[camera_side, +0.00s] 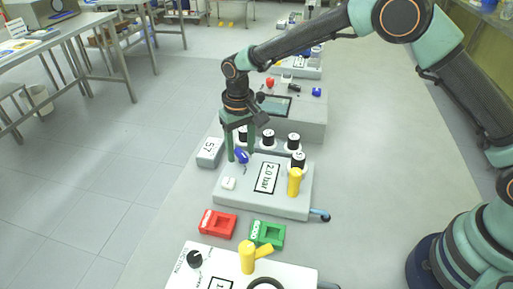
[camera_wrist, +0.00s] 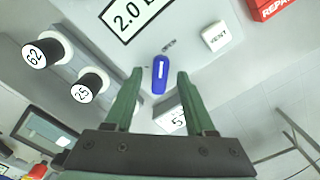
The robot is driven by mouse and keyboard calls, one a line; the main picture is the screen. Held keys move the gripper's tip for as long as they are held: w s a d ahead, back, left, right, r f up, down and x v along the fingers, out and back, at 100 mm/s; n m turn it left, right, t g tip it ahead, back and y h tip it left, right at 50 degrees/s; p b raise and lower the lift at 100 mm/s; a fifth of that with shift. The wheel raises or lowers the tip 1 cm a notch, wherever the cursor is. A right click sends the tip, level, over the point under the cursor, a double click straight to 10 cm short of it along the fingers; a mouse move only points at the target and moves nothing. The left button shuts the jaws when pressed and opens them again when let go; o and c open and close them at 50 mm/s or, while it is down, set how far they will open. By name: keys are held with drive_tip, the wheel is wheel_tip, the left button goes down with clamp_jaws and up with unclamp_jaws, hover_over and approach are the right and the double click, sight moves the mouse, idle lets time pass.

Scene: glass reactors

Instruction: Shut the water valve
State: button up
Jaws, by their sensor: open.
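A blue valve knob (camera_side: 242,156) with a white stripe sits on the light grey panel (camera_side: 230,200) of the box reading 2.0 bar. It also shows in the wrist view (camera_wrist: 160,76), its stripe running nearly up and down the picture, with a small unreadable label above it. I take it for the water valve. My gripper (camera_side: 240,153) points down over the panel with its green fingers apart. In the wrist view (camera_wrist: 159,73) the fingertips lie on either side of the blue knob, with a gap at each side. Contact is not visible.
A white block marked 57 (camera_side: 210,152) stands left. Red (camera_side: 217,223) and green (camera_side: 267,234) trays lie in front.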

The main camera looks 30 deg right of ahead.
clamp_jaws()
drive_tip(key=shift+n, duration=0.4)
drive_tip(key=n, duration=0.3)
drive_tip(key=shift+n, duration=0.4)
drive_tip(key=n, duration=0.9)
drive_tip(key=shift+r+n, duration=0.1)
drive_tip(key=shift+n, duration=2.1)
drive_tip(key=shift+a, duration=0.1)
